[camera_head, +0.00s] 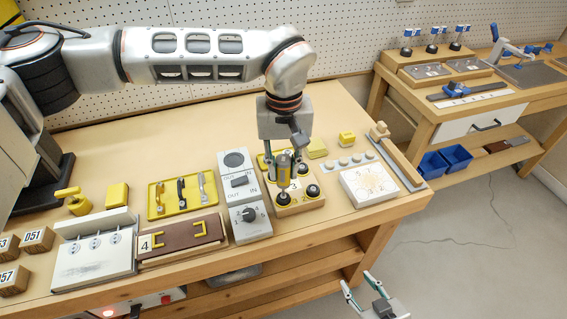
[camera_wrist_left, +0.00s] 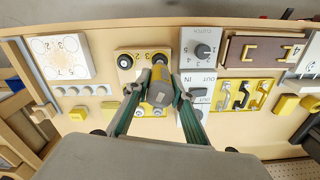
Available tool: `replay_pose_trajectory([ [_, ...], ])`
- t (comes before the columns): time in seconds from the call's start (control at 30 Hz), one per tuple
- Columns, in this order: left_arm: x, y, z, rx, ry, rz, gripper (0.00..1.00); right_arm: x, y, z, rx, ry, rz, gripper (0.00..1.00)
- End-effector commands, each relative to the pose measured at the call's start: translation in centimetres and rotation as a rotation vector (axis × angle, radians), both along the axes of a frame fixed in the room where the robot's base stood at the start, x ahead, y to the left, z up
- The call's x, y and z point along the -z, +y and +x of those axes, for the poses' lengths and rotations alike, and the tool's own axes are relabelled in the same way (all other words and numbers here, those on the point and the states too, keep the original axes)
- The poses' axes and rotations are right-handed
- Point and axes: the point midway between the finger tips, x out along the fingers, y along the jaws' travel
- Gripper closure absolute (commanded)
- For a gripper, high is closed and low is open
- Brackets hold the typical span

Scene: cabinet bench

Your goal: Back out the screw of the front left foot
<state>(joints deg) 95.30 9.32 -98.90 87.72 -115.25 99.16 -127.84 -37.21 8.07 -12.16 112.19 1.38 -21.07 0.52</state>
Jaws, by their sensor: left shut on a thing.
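My left gripper (camera_head: 285,152) is shut on a yellow and grey screwdriver (camera_head: 284,171). The screwdriver points down, with its lower end over the front left foot (camera_head: 284,198) of a wooden block (camera_head: 310,206). I cannot tell whether its tip touches the screw. The front right foot (camera_head: 313,191) is a black round with a paler centre; a rear foot (camera_head: 303,170) shows partly behind the tool. In the left wrist view the fingers clasp the screwdriver (camera_wrist_left: 160,88), and the block (camera_wrist_left: 122,53) lies beyond. My right gripper (camera_head: 356,280) is open and empty, low in front of the bench.
A grey control box (camera_head: 236,164) with an OUT/IN switch and a clutch dial (camera_head: 248,214) stands left of the block. A yellow tray (camera_head: 160,205) with handles lies further left. A white plate (camera_head: 369,185) with printed circles and a row of grey buttons (camera_head: 343,162) are at the right.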

Motion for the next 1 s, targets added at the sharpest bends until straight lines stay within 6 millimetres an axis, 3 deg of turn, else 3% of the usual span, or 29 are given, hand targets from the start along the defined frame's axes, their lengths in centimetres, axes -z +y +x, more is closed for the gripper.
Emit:
replay_pose_trajectory([
  [1.0, 0.03, 0.00, -0.05, 0.000, 0.000, 0.000, 0.96, -0.63, 0.09, 0.23, 0.001, -0.007, 0.004, 0.60],
])
